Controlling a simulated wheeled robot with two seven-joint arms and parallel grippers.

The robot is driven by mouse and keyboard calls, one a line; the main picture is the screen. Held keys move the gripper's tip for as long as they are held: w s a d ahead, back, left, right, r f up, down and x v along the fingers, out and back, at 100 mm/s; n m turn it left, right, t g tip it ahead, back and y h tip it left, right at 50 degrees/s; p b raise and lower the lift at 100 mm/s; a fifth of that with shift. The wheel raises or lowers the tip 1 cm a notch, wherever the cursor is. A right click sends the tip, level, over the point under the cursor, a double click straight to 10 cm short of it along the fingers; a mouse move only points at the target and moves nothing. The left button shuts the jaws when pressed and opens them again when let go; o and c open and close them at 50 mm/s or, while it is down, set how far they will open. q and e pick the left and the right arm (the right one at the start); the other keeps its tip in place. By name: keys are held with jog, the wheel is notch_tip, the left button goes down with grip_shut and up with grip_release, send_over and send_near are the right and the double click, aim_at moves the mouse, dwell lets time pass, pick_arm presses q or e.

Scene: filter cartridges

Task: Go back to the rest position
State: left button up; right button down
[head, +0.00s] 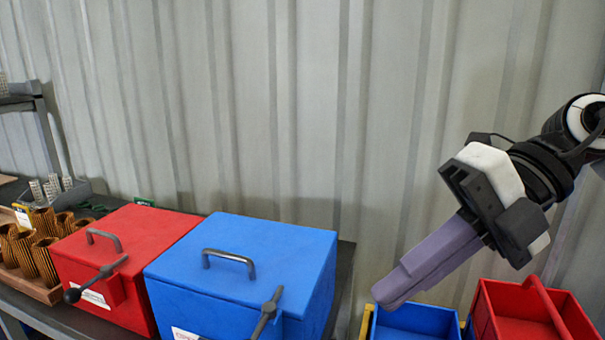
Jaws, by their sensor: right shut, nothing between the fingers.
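My right gripper (392,289) comes in from the right, with its purple fingers shut together and nothing between them. It points down and to the left, in front of the grey corrugated wall. Its fingertips show above the left side of an open blue bin (415,322) at the bottom edge. A blue box (250,258) with a lid handle and a front lever stands left of the gripper, apart from it. A red box (128,240) with a handle and a lever stands left of the blue one. My left gripper is not in view.
An open red bin (575,310) with a carry handle is at the lower right. Brown pleated filter cartridges (42,262) stand in a wooden tray at the far left. Perforated metal cylinders (50,188) are behind them. The space between the blue box and my right gripper is clear.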

jog(key=w+a+f+m+t+y, duration=0.2)
jog(key=w+f+m+t+y, duration=0.45)
jog(key=w+m+y, duration=0.2)
jog(key=w+d+f+m+t+h, duration=0.1)
jog(key=d+f+m+t+h, duration=0.25)
jog(key=d+f+m, duration=0.35)
jog(key=w+d+f+m+t+h, duration=0.25)
jog(key=f+m+t, duration=0.2)
jog(key=f, duration=0.45)
jog(key=s+d+f+m+h, duration=0.25)
jog(key=d+f+h, duration=0.2)
jog(key=f, duration=0.25)
jog(key=s+d+f+m+h, duration=0.25)
jog(key=s+d+f, duration=0.2)
jog(key=f, duration=0.35)
jog(key=s+d+f+m+g+h, duration=0.1)
jog(key=s+d+f+g+h, duration=0.15)
jog(key=s+d+f, duration=0.35)
jog(key=s+d+f+m+g+h, duration=0.1)
jog(key=s+d+f+g+h, duration=0.2)
jog(key=s+f, duration=0.4)
jog(key=s+a+m+t+y, duration=0.1)
jog(key=a+m+y, duration=0.2)
jog(key=a+m, duration=0.5)
jog(key=a, duration=1.2)
jog(key=shift+s, duration=0.4)
jog(key=shift+f, duration=0.1)
